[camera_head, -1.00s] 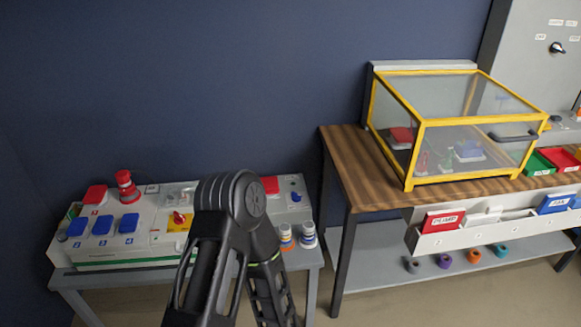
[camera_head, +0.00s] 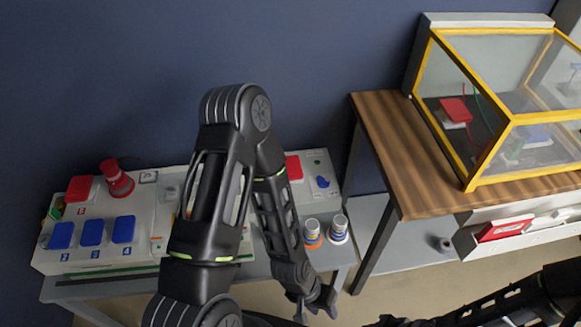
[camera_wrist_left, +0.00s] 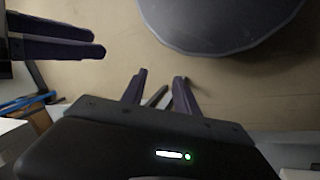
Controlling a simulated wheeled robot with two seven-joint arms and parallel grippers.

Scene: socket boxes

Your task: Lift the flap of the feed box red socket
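The low white box holds a red flap (camera_head: 80,189) at its back left and another red flap (camera_head: 293,167) at its right end. Both look down. I cannot tell which the task means. My left arm crosses in front of the box and hides its middle. My left gripper (camera_head: 322,300) hangs below and right of the box, away from both flaps. In the left wrist view its two fingers (camera_wrist_left: 160,90) stand apart with nothing between them. Another pair of dark fingers (camera_wrist_left: 75,38), apparently my right gripper, shows there at upper left; its opening is unclear.
Several blue flaps (camera_head: 92,232) and a red knob (camera_head: 116,178) are on the box. Two small round pieces (camera_head: 338,229) stand at its right. A wooden table (camera_head: 392,140) with a yellow-framed case (camera_head: 495,155) stands at right. My right arm enters at lower right.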

